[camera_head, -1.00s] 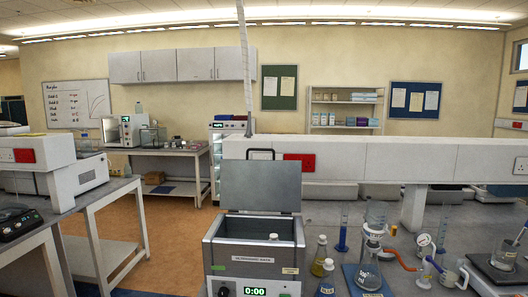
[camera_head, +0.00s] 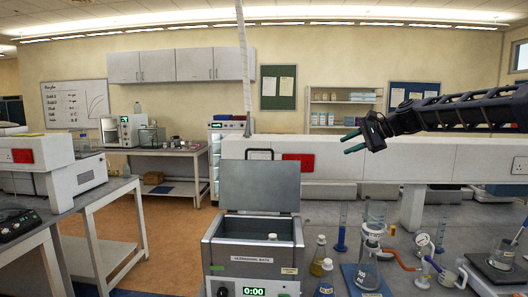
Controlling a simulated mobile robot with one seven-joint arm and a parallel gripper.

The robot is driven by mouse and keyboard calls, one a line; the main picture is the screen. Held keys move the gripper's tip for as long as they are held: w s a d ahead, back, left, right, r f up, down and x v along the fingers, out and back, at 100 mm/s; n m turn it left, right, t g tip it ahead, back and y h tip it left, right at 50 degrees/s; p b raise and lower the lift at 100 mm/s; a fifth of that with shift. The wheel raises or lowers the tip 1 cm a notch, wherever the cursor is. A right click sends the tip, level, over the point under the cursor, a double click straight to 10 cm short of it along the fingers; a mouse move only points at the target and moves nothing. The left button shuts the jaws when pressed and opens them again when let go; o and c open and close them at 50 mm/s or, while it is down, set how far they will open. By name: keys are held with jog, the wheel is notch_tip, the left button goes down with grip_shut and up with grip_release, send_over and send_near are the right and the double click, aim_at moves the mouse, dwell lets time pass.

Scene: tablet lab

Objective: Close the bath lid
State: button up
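The ultrasonic bath (camera_head: 252,262) stands on the bench at the lower middle, a grey metal box with a display reading 0:00. Its grey lid (camera_head: 260,187) stands raised at the back edge, with a dark handle (camera_head: 260,152) at the top. A small bottle with a pale cap (camera_head: 272,239) shows inside the open bath. My gripper (camera_head: 348,143) is at the upper right, above and to the right of the lid, pointing left. Its two teal fingers are apart with nothing between them. It touches nothing that I can see.
Right of the bath stand small bottles (camera_head: 317,256), a flask (camera_head: 367,268) on a blue mat, a blue cylinder (camera_head: 341,232) and tubed glassware. A white service beam (camera_head: 340,158) with a red socket (camera_head: 298,160) runs behind the lid. A side bench (camera_head: 95,190) is at left.

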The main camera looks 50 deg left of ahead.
aim_at(263, 150)
jog(key=s+a+f+g, duration=0.1)
jog(key=s+a, duration=0.4)
jog(key=a, duration=0.3)
jog(key=s+a+f+m+g, duration=0.1)
jog(key=s+a, duration=0.4)
jog(key=a, duration=0.4)
jog(key=s+a+f+g+y, duration=0.1)
jog(key=s+a+f+g, duration=0.1)
jog(key=s+a, duration=0.4)
jog(key=shift+a+f, duration=0.1)
jog(key=shift+a, duration=1.65)
grip_shut()
